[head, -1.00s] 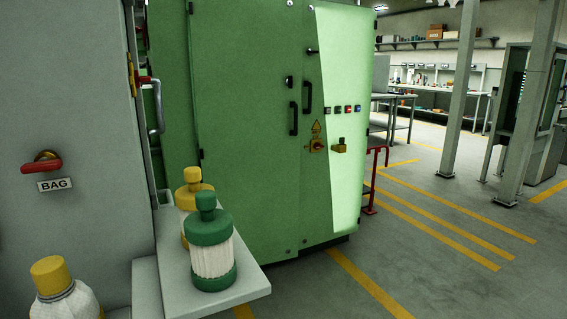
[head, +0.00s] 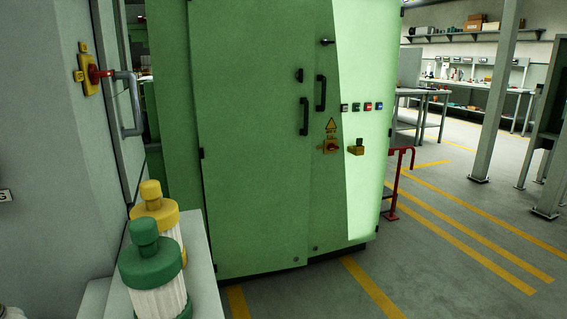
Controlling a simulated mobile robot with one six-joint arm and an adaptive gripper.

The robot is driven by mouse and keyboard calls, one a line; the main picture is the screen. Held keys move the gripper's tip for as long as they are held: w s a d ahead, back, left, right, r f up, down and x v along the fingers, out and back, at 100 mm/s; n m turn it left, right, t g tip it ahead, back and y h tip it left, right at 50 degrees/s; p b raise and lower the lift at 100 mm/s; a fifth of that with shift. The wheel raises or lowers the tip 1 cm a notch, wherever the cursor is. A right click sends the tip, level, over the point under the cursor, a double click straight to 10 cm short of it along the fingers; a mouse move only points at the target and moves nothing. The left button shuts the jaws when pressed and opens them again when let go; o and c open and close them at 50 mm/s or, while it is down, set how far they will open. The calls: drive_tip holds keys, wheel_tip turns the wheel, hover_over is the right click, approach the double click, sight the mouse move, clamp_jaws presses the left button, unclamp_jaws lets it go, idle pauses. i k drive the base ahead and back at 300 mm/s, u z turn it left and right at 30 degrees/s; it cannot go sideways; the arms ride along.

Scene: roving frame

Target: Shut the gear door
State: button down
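No door in view carries a readable gear label, so I cannot tell which one is the gear door. A green cabinet (head: 250,190) stands ahead with two tall doors and black handles. Both its doors look shut or nearly so; I cannot tell whether one is slightly ajar. At the left, a grey door or frame with a pale bar handle (head: 133,104) is seen edge-on, near a red-and-yellow latch (head: 92,74). My gripper is not in view.
A grey ledge (head: 203,275) at lower left holds a green-capped bottle (head: 160,302) and a yellow-capped bottle (head: 155,210). A red rail (head: 393,185) stands beside the cabinet. Open floor with yellow lines (head: 470,240) lies to the right, with grey posts (head: 495,90) beyond.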

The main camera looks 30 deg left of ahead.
sight(254, 119)
drive_tip(key=u, duration=0.45)
drive_tip(key=i, duration=0.7)
drive_tip(key=u, duration=0.8)
drive_tip(key=i, duration=0.75)
drive_tip(key=u, duration=0.25)
